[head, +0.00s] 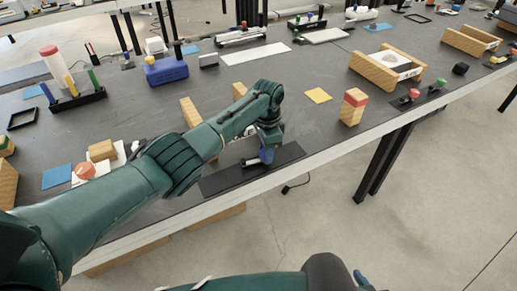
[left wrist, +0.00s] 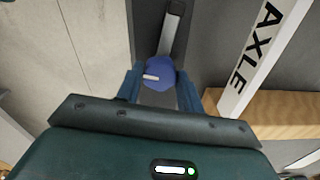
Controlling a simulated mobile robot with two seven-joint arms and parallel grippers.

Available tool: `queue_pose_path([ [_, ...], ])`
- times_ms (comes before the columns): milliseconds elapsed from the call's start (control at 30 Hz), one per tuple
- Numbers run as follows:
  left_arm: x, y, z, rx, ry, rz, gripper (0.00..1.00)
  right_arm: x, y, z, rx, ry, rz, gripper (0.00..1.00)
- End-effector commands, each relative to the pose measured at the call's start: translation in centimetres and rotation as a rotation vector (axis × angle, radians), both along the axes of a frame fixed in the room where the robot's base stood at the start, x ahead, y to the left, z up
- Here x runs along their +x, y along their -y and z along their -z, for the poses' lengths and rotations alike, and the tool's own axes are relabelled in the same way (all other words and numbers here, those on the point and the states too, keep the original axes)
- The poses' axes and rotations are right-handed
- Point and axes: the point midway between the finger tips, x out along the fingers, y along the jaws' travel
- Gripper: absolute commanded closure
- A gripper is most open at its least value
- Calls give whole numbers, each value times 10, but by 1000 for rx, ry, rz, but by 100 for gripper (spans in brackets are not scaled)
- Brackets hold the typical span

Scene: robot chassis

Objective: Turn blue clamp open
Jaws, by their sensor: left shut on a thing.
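The blue clamp (head: 267,156) stands on a black base plate (head: 222,182) near the table's front edge, with a grey metal arm beside it. In the left wrist view the clamp's round blue part (left wrist: 160,72) sits between my fingers, with a small pale pin or mark on it. A grey bar (left wrist: 172,30) extends beyond it. My left gripper (head: 268,148) comes from above and is shut on the blue clamp; its fingers (left wrist: 158,82) touch both sides. The clamp is partly hidden by the gripper. Only a piece of my right arm shows at the bottom edge; its gripper's state is unclear.
Wooden blocks (head: 190,112) lie behind my left gripper. A wooden-sided box (head: 386,70) stands farther back. In the wrist view a white AXLE label (left wrist: 262,50) lies close on the right.

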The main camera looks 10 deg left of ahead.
Motion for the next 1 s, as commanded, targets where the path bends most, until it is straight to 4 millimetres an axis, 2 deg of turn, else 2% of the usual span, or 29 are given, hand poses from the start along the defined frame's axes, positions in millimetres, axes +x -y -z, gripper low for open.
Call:
queue_pose_path([
  [400,1,7,0,1,-2,-154,100,0,0,-3,0,0,0,64],
  [900,1,7,0,2,-1,-168,100,-1,1,-1,-3,-5,1,64],
  [933,1,7,0,2,-1,-168,61,0,1,-1,-2,-4,2,64],
  [1000,1,7,0,2,0,-168,56,0,1,-1,-3,-3,1,64],
])
